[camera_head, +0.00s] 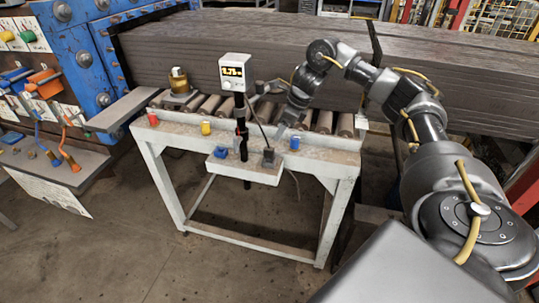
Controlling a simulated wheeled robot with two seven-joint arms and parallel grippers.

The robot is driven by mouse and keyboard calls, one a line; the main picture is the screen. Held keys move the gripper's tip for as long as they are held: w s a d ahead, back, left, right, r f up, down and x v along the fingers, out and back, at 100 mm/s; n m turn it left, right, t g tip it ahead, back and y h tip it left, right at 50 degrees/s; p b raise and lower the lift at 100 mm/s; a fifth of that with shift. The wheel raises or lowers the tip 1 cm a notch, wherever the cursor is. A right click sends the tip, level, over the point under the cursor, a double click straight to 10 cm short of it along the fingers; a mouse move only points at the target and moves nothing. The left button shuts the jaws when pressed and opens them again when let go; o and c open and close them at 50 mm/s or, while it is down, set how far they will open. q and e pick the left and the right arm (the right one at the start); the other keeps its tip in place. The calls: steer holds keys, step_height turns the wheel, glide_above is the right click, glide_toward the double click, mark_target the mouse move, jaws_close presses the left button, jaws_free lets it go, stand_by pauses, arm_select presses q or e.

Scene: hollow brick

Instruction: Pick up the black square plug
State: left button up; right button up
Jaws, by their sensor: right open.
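A small black block that looks like the black square plug (268,157) sits at the right end of the small white tray (246,173) on the front of the roller stand. A thin dark cable runs up from it towards the display box. My right gripper (281,130) reaches down over the rollers from the right, above and a little right of the plug. It is open and appears apart from the plug. Its fingertips are small and hard to make out. My left gripper is not in view.
A display box (235,72) on a dark post rises from the tray, left of my gripper. A blue block (221,152) lies at the tray's left. Red (153,119), yellow (206,128) and blue (295,143) buttons line the stand's front edge. Large grey beams (200,45) lie behind.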

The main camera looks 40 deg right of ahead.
mark_target(270, 148)
steer(key=x, duration=0.5)
steer(key=shift+w+f, duration=0.1)
steer(key=shift+f, duration=0.1)
steer(key=shift+a+f+p, duration=0.15)
steer(key=shift+p, duration=0.35)
steer(key=p+x, duration=0.2)
steer(key=x, duration=0.1)
steer(key=shift+a+f, duration=0.2)
steer(key=shift+f, duration=0.15)
steer(key=shift+w+f, duration=0.2)
steer(key=shift+f, duration=0.3)
jaws_close()
steer(key=shift+r, duration=0.15)
